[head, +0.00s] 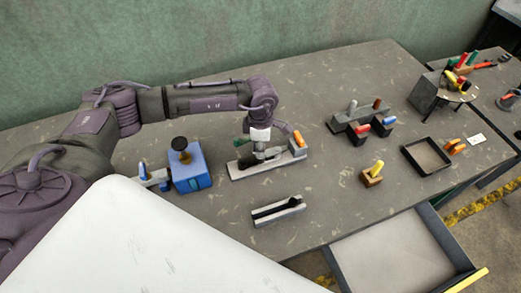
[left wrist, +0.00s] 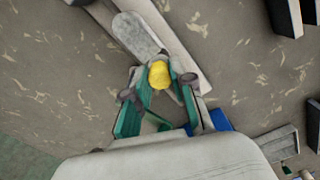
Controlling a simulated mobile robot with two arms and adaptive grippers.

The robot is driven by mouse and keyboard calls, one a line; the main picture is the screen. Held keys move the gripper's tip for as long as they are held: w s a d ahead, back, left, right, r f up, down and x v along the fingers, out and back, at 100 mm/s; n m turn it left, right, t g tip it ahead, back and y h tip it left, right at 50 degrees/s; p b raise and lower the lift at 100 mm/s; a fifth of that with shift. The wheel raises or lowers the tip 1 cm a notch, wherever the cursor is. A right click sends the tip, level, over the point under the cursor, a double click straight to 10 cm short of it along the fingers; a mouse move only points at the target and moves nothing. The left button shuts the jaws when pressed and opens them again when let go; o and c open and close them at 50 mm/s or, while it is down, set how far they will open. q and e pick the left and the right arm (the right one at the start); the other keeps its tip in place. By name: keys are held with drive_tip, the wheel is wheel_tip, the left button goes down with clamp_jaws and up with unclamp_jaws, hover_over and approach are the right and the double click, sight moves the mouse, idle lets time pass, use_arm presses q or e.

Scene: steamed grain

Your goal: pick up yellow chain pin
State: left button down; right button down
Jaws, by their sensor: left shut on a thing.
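In the left wrist view a yellow pin (left wrist: 159,75) with a rounded end sits between the fingertips of my left gripper (left wrist: 158,82). The fingers are closed on its sides. In the head view my left gripper (head: 258,156) is low over a long pale fixture (head: 240,174) with an orange knob (head: 298,139). The yellow pin cannot be made out there, as the gripper hides it. I cannot tell whether it still touches the fixture. Another yellow piece (head: 377,168) stands in a small brown block to the right. My right gripper is not in view.
A blue box (head: 190,172) with a black knob stands left of the gripper. A slotted grey block (head: 278,211) lies in front. Grey clamp blocks (head: 360,125) and a black tray (head: 427,157) are to the right. An open drawer (head: 393,262) juts out at the front.

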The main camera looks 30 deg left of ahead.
use_arm(q)
wheel_tip(320, 180, up, 2)
drive_tip(key=shift+w+r+b, duration=0.1)
drive_tip(key=shift+r+b, duration=0.15)
drive_tip(key=shift+b, duration=0.45)
drive_tip(key=s+d+r+b, duration=0.1)
drive_tip(key=d+r+b, duration=0.3)
drive_tip(key=d+r, duration=0.3)
drive_tip(key=shift+s+d+r, duration=0.15)
drive_tip(key=shift+d+r, duration=0.05)
drive_tip(key=shift+d, duration=2.1)
